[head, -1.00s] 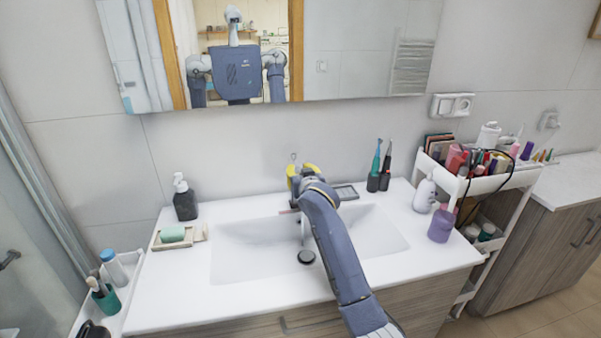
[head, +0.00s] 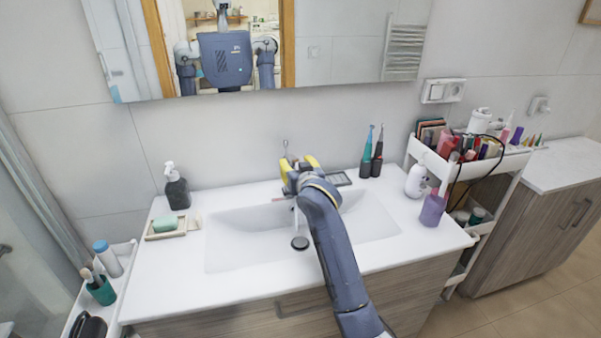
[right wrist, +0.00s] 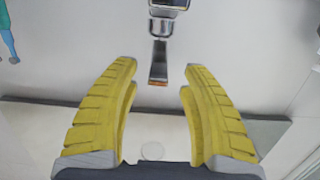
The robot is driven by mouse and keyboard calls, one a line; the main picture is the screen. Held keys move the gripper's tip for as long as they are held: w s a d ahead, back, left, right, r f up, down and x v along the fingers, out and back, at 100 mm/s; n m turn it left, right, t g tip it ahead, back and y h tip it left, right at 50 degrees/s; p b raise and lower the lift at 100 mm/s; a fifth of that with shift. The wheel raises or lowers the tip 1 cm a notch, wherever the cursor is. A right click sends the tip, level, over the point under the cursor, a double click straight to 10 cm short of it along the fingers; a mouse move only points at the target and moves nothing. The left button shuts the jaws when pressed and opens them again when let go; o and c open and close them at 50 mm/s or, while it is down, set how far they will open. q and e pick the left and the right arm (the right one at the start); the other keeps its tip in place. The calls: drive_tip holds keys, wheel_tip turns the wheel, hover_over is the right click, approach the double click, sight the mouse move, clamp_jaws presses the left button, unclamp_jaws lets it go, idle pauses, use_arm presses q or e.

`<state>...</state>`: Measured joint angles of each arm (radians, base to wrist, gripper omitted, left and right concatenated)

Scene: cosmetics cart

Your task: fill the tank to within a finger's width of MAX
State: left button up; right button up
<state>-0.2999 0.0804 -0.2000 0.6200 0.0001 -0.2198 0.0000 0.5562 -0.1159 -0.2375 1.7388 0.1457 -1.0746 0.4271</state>
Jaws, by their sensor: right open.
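My right gripper (head: 299,163) is over the back of the basin, at the tap. In the right wrist view the yellow fingers (right wrist: 158,105) are spread wide with nothing between their tips. The chrome tap (right wrist: 160,45) shows just beyond them, its narrow part pointing toward the gap; I see no contact. In the head view a thin upright metal piece (head: 285,147) shows behind the fingers, and my arm covers much of the tap. No tank with a MAX mark can be made out. My left gripper is not in view.
The white basin (head: 240,240) has a dark drain plug (head: 299,243). A dark soap bottle (head: 177,190) and green soap (head: 166,224) stand left.

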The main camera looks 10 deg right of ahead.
drive_tip(key=shift+v, duration=3)
drive_tip(key=shift+o, duration=0.3)
drive_tip(key=shift+r, duration=0.25)
drive_tip(key=shift+c, duration=1.2)
drive_tip(key=shift+t+y, duration=0.3)
drive_tip(key=shift+t, duration=0.6)
wheel_tip(320, 180, up, 6)
drive_tip(key=shift+s+d, duration=0.1)
drive_tip(key=shift+d, duration=0.05)
drive_tip(key=c, duration=0.6)
drive_tip(key=shift+w, duration=0.2)
clamp_jaws()
hover_over(293, 158)
drive_tip(key=shift+w+d+f, duration=0.1)
drive_tip(key=shift+w+f, duration=0.05)
drive_tip(key=shift+w, duration=0.05)
drive_tip(key=shift+s+f, duration=0.3)
drive_tip(key=shift+f, duration=0.4)
drive_tip(key=shift+s+d+f, duration=0.1)
drive_tip(key=shift+s+f, duration=0.15)
drive_tip(key=shift+f, duration=0.3)
drive_tip(key=shift+s+f, duration=0.25)
drive_tip(key=shift+f, duration=0.3)
